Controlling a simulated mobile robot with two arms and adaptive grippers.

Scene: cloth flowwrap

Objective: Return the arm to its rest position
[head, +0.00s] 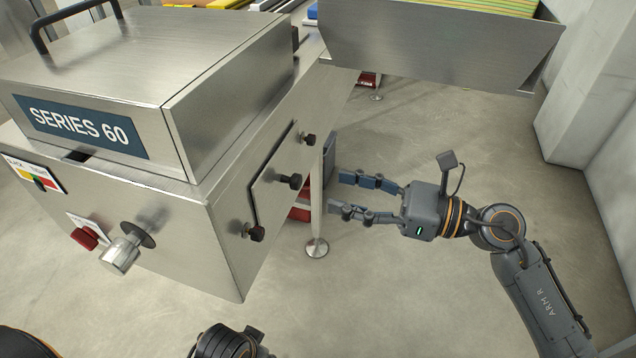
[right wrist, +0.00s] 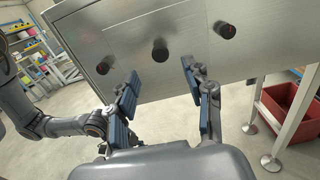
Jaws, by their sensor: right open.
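My right gripper (head: 337,192) is open and empty, with its two blue-padded fingers apart. It hangs in the air to the right of the steel machine (head: 215,240) marked SERIES 60, pointing left toward its side panel. In the right wrist view the open fingers (right wrist: 160,72) frame the side panel (right wrist: 185,50) with its dark knobs, and nothing is between them. My right arm (head: 540,290) comes in from the lower right. Part of my left arm shows at the bottom of the head view; its fingers cannot be made out.
A steel tray (head: 430,50) with a striped green and yellow stack overhangs above the right gripper. A machine leg with a round foot (head: 317,248) stands just below and left of it. A red bin (right wrist: 285,105) sits under the machine. A pale wall block (head: 575,90) is at the right. Open floor lies below.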

